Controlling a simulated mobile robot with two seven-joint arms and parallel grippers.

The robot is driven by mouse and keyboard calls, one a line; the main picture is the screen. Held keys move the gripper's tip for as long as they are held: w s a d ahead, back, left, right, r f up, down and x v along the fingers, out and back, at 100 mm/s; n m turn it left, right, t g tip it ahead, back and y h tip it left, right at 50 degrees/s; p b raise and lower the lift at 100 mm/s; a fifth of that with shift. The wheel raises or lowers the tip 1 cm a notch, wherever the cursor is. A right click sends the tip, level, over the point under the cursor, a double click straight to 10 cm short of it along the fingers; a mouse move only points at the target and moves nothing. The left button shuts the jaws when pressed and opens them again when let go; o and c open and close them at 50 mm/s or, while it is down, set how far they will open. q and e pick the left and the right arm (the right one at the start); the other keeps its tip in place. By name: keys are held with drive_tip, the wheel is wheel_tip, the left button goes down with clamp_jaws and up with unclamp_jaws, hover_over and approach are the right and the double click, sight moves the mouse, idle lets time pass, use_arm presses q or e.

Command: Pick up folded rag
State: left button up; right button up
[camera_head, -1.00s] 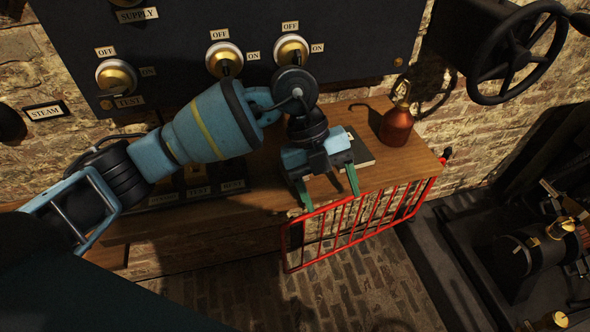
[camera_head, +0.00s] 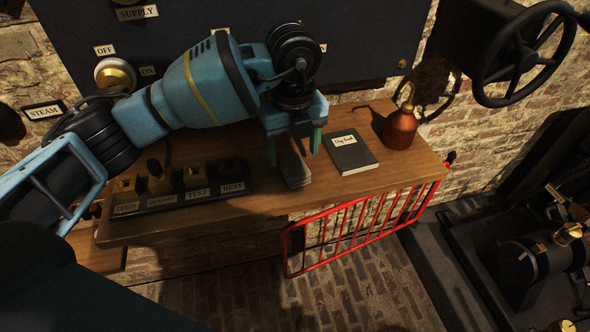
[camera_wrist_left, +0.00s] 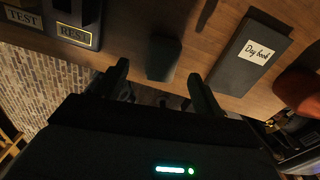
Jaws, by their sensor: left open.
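The folded rag (camera_head: 295,171) is a small grey pad on the wooden shelf, near its front edge. In the left wrist view it is a dark grey block (camera_wrist_left: 163,57) between the two fingers, its near end toward the shelf edge. My left gripper (camera_head: 293,146) is open and empty, pointing down. It appears above the rag and partly covers its far end in the head view. In the left wrist view the fingers (camera_wrist_left: 158,75) stand apart on either side of the rag's line. My right gripper is not in view.
A dark day book (camera_head: 351,152) lies just right of the rag, with a copper oil can (camera_head: 400,128) beyond it. A labelled block of switches (camera_head: 180,188) stands to the left. A red rail (camera_head: 365,222) runs below the shelf's front edge. The dark panel rises behind.

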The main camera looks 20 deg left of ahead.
sight(295, 166)
use_arm(q)
drive_tip(key=shift+d+f, duration=0.15)
drive_tip(key=shift+f, duration=2.4)
drive_tip(key=shift+c, duration=0.4)
drive_tip(key=c, duration=1)
